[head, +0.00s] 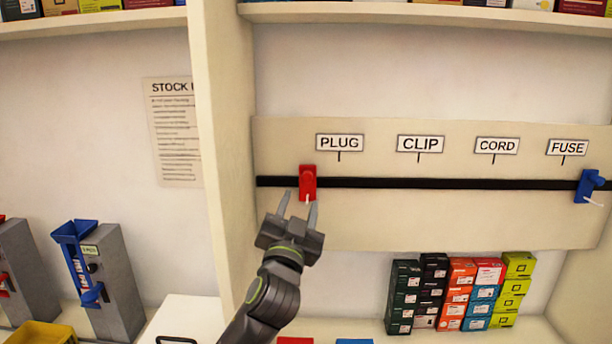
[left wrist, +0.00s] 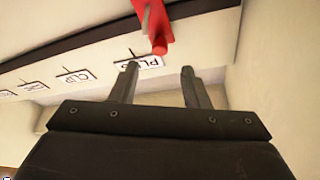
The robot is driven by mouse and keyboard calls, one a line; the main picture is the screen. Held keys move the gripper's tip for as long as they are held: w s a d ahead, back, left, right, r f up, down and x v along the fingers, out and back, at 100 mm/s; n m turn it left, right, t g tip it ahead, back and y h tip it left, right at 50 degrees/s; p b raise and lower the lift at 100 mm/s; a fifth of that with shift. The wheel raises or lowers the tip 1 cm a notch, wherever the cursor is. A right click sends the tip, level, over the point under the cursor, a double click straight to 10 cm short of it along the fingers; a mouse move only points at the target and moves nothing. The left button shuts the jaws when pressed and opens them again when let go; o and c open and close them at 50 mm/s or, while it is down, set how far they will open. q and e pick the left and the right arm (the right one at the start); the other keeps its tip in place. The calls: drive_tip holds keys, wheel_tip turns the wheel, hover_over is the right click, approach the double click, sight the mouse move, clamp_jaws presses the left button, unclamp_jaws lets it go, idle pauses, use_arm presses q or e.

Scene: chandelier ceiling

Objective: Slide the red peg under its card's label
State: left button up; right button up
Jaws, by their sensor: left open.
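The red peg (head: 308,178) sits on the black rail (head: 440,183) near its left end, a little left of the pointer under the PLUG label (head: 339,143). The CLIP label (head: 420,144), CORD label (head: 497,145) and FUSE label (head: 567,148) follow to the right. My left gripper (head: 298,204) is open just below the peg, its fingers pointing up. In the left wrist view the red peg (left wrist: 156,22) is ahead of the open fingers (left wrist: 158,78), with nothing between them. My right gripper is not in view.
A blue peg (head: 588,186) is at the rail's right end. Stacked coloured boxes (head: 460,295) stand on the shelf below. A red piece (head: 295,341) and a blue piece (head: 354,342) are cut off at the bottom edge. An upright panel (head: 228,130) stands left of the rail.

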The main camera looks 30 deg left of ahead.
sight(307, 180)
use_arm(q)
drive_tip(key=p+x, duration=0.2)
drive_tip(key=x, duration=0.5)
drive_tip(key=shift+w+a+r, duration=0.1)
drive_tip(key=shift+w, duration=0.15)
clamp_jaws()
